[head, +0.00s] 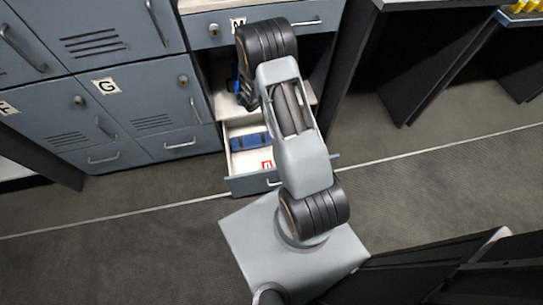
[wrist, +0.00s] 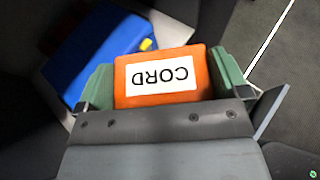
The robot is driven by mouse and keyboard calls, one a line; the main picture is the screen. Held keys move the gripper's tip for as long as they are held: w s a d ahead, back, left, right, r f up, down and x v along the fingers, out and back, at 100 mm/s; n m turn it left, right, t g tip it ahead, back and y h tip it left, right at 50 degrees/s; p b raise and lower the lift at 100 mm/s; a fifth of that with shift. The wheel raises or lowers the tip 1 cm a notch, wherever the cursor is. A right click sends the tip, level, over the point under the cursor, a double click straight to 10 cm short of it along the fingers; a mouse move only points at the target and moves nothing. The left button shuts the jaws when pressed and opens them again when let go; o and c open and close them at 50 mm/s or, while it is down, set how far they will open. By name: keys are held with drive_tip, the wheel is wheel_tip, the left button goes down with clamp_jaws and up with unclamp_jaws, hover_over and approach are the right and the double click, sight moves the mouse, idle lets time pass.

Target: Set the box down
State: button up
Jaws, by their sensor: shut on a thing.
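An orange box (wrist: 162,76) with a white label reading "CORD", upside down in the picture, sits between the green fingers of my gripper (wrist: 163,82) in the wrist view. The fingers are shut on its two sides. In the head view my arm hides the orange box, and the gripper's fingers cannot be made out there. I cannot tell whether the box touches anything beneath it.
A low drawer (head: 240,187) stands open under the cabinet marked M. It holds a blue item (head: 250,141) and a red-and-white label. The wrist view shows a blue object (wrist: 92,52) with a yellow part beyond the box. Grey lockers (head: 140,100) stand left; dark panels right.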

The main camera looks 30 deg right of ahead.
drive_tip(key=shift+s+d+f+m+g+h+b, duration=0.1)
drive_tip(key=shift+s+d+f+m+g+b, duration=2.55)
drive_tip(key=shift+f, duration=4.7)
drive_tip(key=shift+s+d+f+m+g+h+b, duration=0.15)
drive_tip(key=shift+s+d+f+g+b, duration=1)
drive_tip(key=shift+f+b, duration=4.6)
drive_tip(key=shift+s+d+f+m+g+h+b, duration=0.1)
drive_tip(key=shift+s+d+f+m+g+b, duration=1.95)
drive_tip(key=shift+f, duration=6.9)
drive_tip(key=shift+s+d+f+n+t+p, duration=0.1)
drive_tip(key=shift+s+d+n+t+p, duration=0.25)
drive_tip(key=shift+s+d+n+t, duration=0.45)
drive_tip(key=shift+w+a+f+m, duration=0.15)
drive_tip(key=shift+f+m, duration=0.1)
drive_tip(key=shift+f, duration=0.25)
drive_tip(key=o, duration=0.6)
